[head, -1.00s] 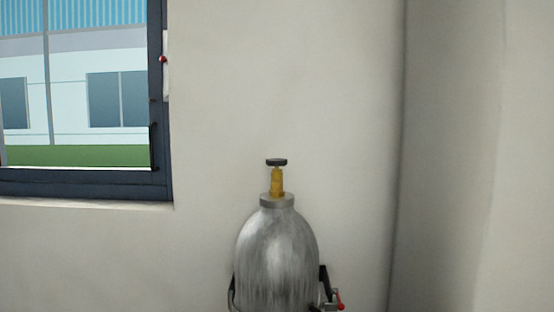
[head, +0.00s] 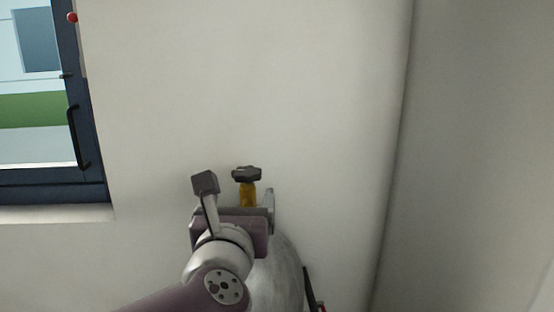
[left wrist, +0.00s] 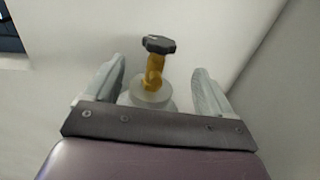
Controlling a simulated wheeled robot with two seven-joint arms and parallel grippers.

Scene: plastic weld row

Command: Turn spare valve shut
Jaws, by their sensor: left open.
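The spare valve has a dark handwheel (head: 246,174) on a yellow brass stem (head: 248,194). It stands on top of an upright grey metal cylinder (head: 282,275). My left gripper (head: 238,190) is in front of the valve and hides part of the stem and the cylinder's shoulder. In the left wrist view the handwheel (left wrist: 158,45) and brass stem (left wrist: 154,72) show beyond and between the two fingers (left wrist: 160,80). The fingers are apart, with a gap on each side of the stem, and hold nothing. My right gripper is not in view.
A plain wall (head: 330,120) stands close behind the cylinder, with a corner to the right. A dark-framed window (head: 88,130) with a sill (head: 55,214) is at the left. A dark strap or bracket (head: 310,288) shows at the cylinder's right side. Room above the valve is free.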

